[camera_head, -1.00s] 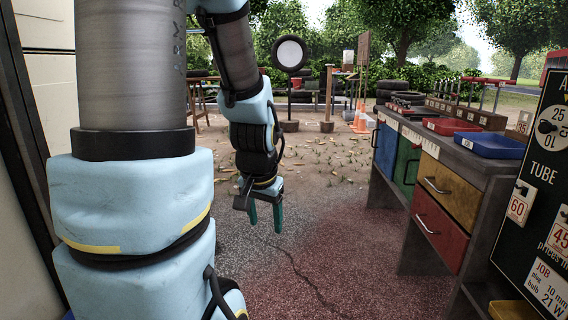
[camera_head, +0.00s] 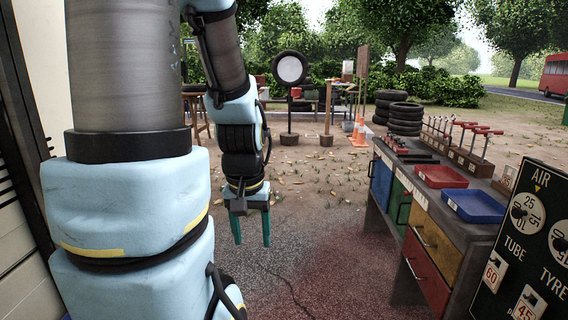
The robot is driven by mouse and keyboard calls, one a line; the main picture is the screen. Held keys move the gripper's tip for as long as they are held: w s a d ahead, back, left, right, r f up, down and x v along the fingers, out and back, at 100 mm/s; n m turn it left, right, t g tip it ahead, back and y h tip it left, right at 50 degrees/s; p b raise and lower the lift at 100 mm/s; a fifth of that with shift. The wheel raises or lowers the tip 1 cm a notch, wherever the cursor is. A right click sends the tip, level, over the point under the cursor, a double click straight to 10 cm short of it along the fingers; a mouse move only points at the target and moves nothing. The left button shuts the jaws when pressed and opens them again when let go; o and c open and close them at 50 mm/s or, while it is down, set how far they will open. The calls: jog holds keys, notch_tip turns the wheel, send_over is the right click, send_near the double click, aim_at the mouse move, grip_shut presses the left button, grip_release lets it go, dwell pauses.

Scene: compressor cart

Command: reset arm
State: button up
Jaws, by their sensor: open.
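My gripper (camera_head: 252,232) hangs at the end of my arm, left of the picture's middle, with its teal fingers pointing down. The fingers are spread apart with nothing between them. The gripper is in open air over the bare ground and touches nothing.
A workbench (camera_head: 398,228) with coloured drawers stands on the right. A red tray (camera_head: 441,177) and a blue tray (camera_head: 474,207) are on it. Stacked tires (camera_head: 404,118) and orange cones (camera_head: 360,132) stand farther back. The middle ground is clear.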

notch_tip(320, 180, up, 14)
jog(key=p, duration=1.2)
jog(key=shift+r, duration=0.25)
